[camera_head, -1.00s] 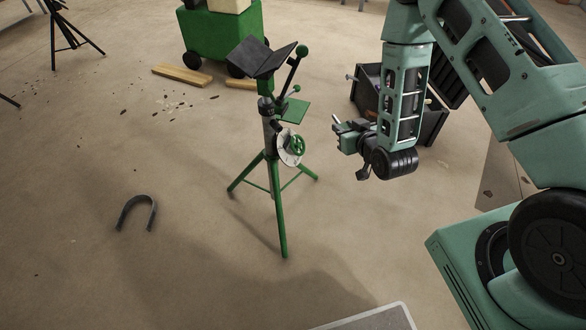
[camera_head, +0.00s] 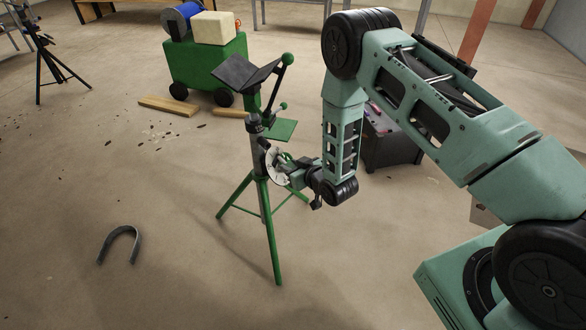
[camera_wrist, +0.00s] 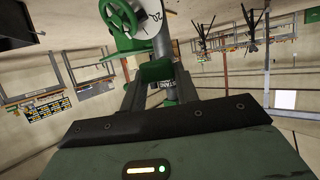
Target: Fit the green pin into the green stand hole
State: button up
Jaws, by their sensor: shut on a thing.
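The green stand (camera_head: 271,240) stands upright on its tripod legs, with a dark V-shaped head on top. Its white disc (camera_head: 275,164) is on the post, and my gripper (camera_head: 298,174) is in front of the disc's right side. The wrist view shows the disc with its green handwheel (camera_wrist: 121,16) above the fingers. My gripper is shut on a green piece, which looks like the green pin (camera_wrist: 156,71). The pin's tip and the stand hole cannot be made out. I cannot tell whether pin and stand touch.
A dark crate (camera_head: 392,150) stands right of the stand, behind my arm. A green wheeled cart (camera_head: 208,67) and wooden planks (camera_head: 168,105) are behind. A grey U-shaped piece (camera_head: 119,243) lies on the floor at left. The floor in front is mostly clear.

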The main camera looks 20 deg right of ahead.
aim_at(283, 160)
jog(key=shift+w+a+b, duration=0.25)
jog(key=shift+w+b, duration=0.05)
jog(key=shift+w, duration=0.5)
jog(key=shift+w+a+b, duration=0.25)
jog(key=shift+w, duration=0.55)
jog(key=shift+w+a+b, duration=0.25)
jog(key=shift+w+b, duration=0.05)
jog(key=shift+w, duration=0.5)
jog(key=shift+w+a+b, duration=0.25)
jog(key=shift+w+b, duration=0.2)
jog(key=shift+w, duration=0.4)
jog(key=shift+w+a+b, duration=0.25)
jog(key=shift+w+b, duration=0.2)
jog(key=shift+w, duration=0.4)
jog(key=shift+w+a+b, duration=0.25)
jog(key=shift+w+b, duration=0.2)
jog(key=shift+w, duration=0.4)
jog(key=o, duration=1.2)
jog(key=shift+c, duration=0.2)
jog(key=shift+p+v, duration=1.35)
jog(key=shift+v, duration=1.1)
jog(key=shift+s, duration=0.1)
jog(key=v, duration=1.7)
jog(key=shift+s, duration=0.2)
